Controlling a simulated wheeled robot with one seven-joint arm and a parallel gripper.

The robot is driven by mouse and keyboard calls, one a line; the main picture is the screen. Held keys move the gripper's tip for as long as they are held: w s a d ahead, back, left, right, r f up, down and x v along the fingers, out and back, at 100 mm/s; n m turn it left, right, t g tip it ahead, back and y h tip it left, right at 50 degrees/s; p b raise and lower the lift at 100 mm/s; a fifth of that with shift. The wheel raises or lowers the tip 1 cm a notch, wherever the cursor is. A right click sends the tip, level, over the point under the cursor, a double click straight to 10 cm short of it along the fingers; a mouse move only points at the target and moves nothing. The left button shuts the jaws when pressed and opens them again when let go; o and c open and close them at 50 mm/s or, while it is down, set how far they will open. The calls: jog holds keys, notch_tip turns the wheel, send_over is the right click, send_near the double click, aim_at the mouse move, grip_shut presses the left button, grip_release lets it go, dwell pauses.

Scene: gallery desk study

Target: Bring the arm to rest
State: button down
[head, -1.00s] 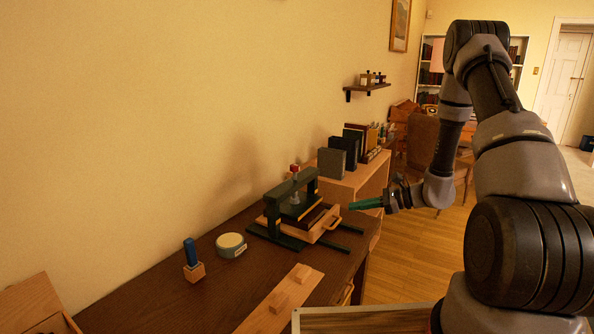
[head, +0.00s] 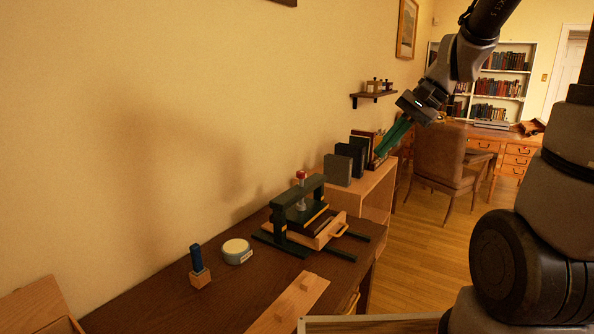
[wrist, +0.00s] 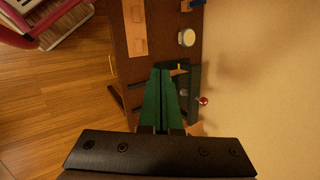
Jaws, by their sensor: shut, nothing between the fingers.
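My gripper (head: 392,138) has long green fingers and is raised in the air, above and beyond the green press, in front of the low shelf with upright books. The fingers are together with nothing between them. In the wrist view the shut fingers (wrist: 161,98) point at the desk from above, covering part of the press. My arm comes in from the upper right of the head view, and part of it runs out of the top of the frame.
The dark desk (head: 165,285) bears the green press (head: 313,190) with a wooden tray, a round tin (head: 237,252), a blue-handled tool in a wooden block (head: 199,267) and a wooden board (head: 289,303). A wall shelf (head: 374,95) is close to my gripper. A chair (head: 439,160) stands beyond.

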jog(key=s+d+r+n+t+h, duration=0.3)
jog(key=s+d+r+t+h, duration=0.1)
jog(key=s+r, duration=0.5)
jog(key=shift+s+d+r+n+t+h, duration=0.15)
jog(key=shift+s+d+n+t+h, duration=0.15)
jog(key=shift+s+d+t, duration=0.25)
